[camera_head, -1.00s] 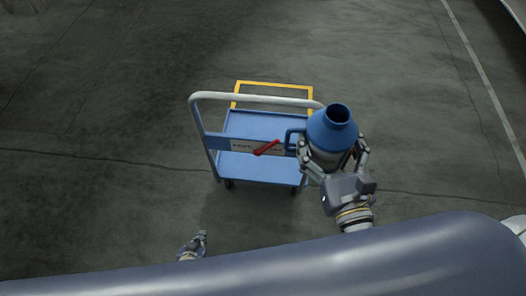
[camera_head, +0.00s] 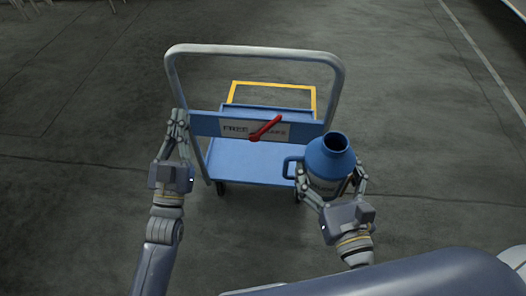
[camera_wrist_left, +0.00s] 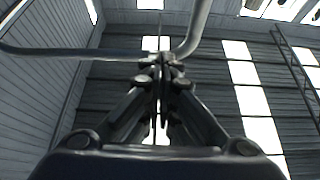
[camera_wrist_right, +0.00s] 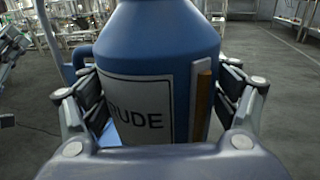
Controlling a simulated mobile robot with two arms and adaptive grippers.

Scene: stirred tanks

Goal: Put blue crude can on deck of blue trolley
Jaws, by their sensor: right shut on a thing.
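The blue crude can (camera_head: 329,158) is upright beside the right front of the blue trolley. My right gripper (camera_head: 333,190) is shut around its body. The blue trolley's deck (camera_head: 235,168) is partly hidden by the sign panel and looks bare where seen. My left gripper (camera_head: 178,122) is at the left post of the trolley's grey handle (camera_head: 255,50). In the left wrist view its fingers (camera_wrist_left: 160,68) are together, with the handle tube just behind the tips.
A blue panel (camera_head: 205,125) with a sign and a red lever (camera_head: 266,128) spans the handle. A yellow frame (camera_head: 272,84) stands at the trolley's far end. Grey floor around the trolley is clear. Racks and equipment (camera_wrist_right: 90,20) stand far off in the right wrist view.

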